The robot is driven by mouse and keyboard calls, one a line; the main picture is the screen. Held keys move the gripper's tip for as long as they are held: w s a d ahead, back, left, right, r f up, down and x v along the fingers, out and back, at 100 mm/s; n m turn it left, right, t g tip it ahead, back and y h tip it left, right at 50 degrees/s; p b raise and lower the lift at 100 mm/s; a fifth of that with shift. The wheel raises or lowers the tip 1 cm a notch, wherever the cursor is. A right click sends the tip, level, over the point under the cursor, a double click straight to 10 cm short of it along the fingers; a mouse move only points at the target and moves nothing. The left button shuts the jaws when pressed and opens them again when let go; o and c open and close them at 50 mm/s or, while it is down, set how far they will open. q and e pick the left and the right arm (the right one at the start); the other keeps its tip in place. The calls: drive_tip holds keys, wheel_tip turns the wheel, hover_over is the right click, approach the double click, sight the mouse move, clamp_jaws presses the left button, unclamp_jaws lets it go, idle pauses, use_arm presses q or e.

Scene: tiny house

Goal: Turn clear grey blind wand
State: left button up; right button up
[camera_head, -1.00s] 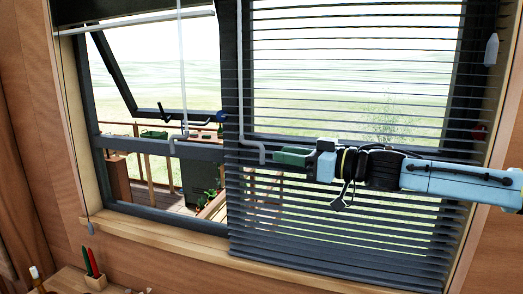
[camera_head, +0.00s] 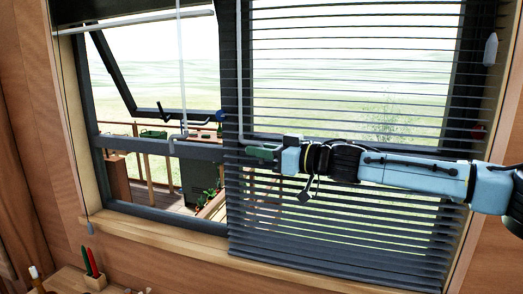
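A clear grey blind wand (camera_head: 240,85) hangs in front of the left edge of the lowered dark blind (camera_head: 345,205). It has a cranked lower end. My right gripper (camera_head: 257,153) reaches in from the right, and its green fingers overlap that lower end in the picture. The end of the crank is hidden behind the fingers. I cannot tell whether they touch it or are closed around it. A second pale wand (camera_head: 181,70) with a cranked end hangs further left, in front of the open window. My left gripper is not in view.
A tilted-open dark window frame (camera_head: 112,75) is at the left. A wooden sill (camera_head: 160,233) runs below. A small wooden holder (camera_head: 95,282) with red and green items stands at the lower left. A thin cord with a grey weight (camera_head: 90,228) hangs near the left wall.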

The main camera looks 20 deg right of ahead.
drive_tip(key=shift+d+r, duration=0.2)
clamp_jaws()
drive_tip(key=shift+m+t+h+b, duration=0.4)
drive_tip(key=shift+h+b, duration=0.1)
drive_tip(key=shift+b, duration=0.05)
drive_tip(key=s+a+m+h+b, duration=0.1)
drive_tip(key=a+m+h+b, duration=0.2)
drive_tip(key=m+h+b, duration=0.3)
drive_tip(key=a+m+t+h+b, duration=0.1)
drive_tip(key=a+m+h+b, duration=0.2)
drive_tip(key=h, duration=1.3)
drive_tip(key=shift+s+a+m+b, duration=0.15)
drive_tip(key=shift+s+m+b, duration=0.2)
drive_tip(key=shift+m+b, duration=2.05)
drive_tip(key=shift+r+m+p, duration=0.1)
drive_tip(key=shift+m+p, duration=0.65)
drive_tip(key=shift+m, duration=0.05)
drive_tip(key=o, duration=0.6)
unclamp_jaws()
